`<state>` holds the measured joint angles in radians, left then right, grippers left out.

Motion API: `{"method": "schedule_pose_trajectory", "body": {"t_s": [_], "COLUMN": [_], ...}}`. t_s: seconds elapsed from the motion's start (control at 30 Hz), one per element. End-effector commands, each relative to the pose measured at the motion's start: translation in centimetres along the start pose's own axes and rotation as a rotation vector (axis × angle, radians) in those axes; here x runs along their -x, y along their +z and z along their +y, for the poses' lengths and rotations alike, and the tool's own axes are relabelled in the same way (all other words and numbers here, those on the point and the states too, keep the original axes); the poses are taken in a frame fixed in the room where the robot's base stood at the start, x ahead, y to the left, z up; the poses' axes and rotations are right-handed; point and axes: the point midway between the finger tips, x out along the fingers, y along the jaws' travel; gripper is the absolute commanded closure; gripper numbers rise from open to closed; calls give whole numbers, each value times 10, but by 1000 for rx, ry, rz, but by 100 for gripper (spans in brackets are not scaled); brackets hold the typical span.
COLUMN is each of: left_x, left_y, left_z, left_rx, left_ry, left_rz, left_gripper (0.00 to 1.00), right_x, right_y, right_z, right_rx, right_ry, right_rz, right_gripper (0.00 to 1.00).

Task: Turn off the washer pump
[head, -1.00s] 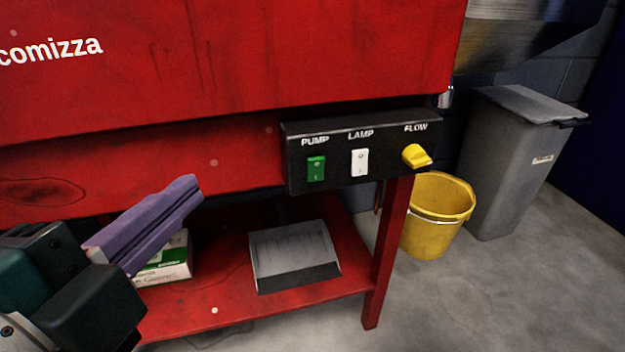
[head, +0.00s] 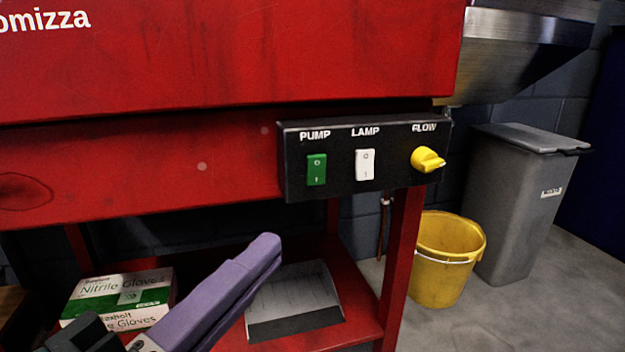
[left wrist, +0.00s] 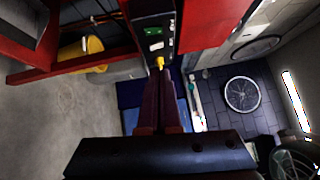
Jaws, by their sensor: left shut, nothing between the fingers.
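The black control box (head: 295,172) is fixed under the front of the red washer (head: 235,60). It carries the green PUMP switch (head: 317,169), the white LAMP switch (head: 365,164) and the yellow FLOW knob (head: 428,160). My left gripper (head: 268,246) has purple fingers, which are shut and empty. In the head view it is below the box and apart from it. In the left wrist view the gripper (left wrist: 159,98) points toward the box, with the green switch (left wrist: 154,31) and yellow knob (left wrist: 159,62) beyond its tips. My right gripper is not in view.
A glove box (head: 120,296) and a grey paper or pad (head: 295,295) lie on the red lower shelf. A red leg (head: 402,250) stands under the box's right end. A yellow bucket (head: 440,275) and a grey bin (head: 520,190) stand on the floor at right.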

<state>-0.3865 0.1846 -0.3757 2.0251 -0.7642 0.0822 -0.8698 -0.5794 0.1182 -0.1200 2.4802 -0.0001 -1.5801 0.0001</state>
Motion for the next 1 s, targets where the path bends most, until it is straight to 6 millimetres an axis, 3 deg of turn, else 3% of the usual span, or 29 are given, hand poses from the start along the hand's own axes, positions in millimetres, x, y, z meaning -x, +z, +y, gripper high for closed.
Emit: {"method": "schedule_pose_trajectory", "body": {"t_s": [0.53, 0.7, 1.0], "left_x": [-98, -113, -122], "left_y": [1, 19, 29], "left_z": [1, 2, 0], "left_rx": [-3, -5, 0], "left_ry": [-3, 0, 1], "left_rz": [0, 0, 0], "left_gripper": [100, 100, 100], "right_x": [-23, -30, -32], "right_y": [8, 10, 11], "right_z": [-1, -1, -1], "right_rx": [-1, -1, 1], "right_ry": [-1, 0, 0], "right_rz": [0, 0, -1], "right_gripper": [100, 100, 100]}}
